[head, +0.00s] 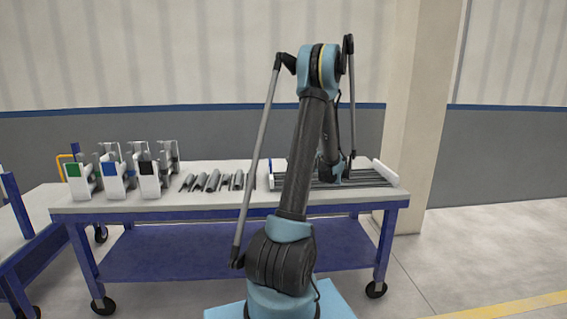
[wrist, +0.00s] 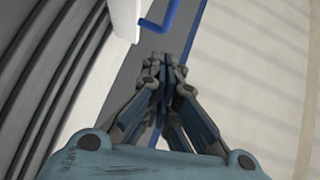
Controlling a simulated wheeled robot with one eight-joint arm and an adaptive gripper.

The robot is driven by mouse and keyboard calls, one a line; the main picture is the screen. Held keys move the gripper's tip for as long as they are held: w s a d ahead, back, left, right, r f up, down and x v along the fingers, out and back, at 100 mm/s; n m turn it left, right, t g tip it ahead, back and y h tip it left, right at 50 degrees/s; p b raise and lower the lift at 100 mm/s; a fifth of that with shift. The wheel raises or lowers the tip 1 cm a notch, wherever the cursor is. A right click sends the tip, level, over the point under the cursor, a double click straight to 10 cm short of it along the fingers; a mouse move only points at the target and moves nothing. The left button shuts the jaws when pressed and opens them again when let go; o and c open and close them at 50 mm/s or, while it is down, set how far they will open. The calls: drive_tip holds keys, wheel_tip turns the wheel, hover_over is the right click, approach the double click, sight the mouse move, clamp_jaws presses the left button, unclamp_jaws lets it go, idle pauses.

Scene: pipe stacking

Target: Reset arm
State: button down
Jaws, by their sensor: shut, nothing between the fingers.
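My arm rises in the middle of the head view and bends over at the top, with its far end coming down over the rack of long pipes; the gripper itself cannot be made out there. In the wrist view my gripper (wrist: 166,62) has its fingers together with nothing between them. Long dark pipes (head: 370,179) lie in a rack with a white end plate (head: 385,173) on the right part of the table. Long pipes (wrist: 45,80) also run along the left of the wrist view, apart from the fingers, beside a white edge (wrist: 126,18).
The table (head: 150,208) has a white top and blue wheeled frame. Several short grey pipe pieces (head: 213,182) lie mid-table. White holders marked green (head: 75,180), blue (head: 112,178) and black (head: 148,177) stand left. A pillar (head: 412,110) stands behind right. Open floor (head: 490,240) lies right.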

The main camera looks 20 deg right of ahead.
drive_tip(key=v, duration=0.6)
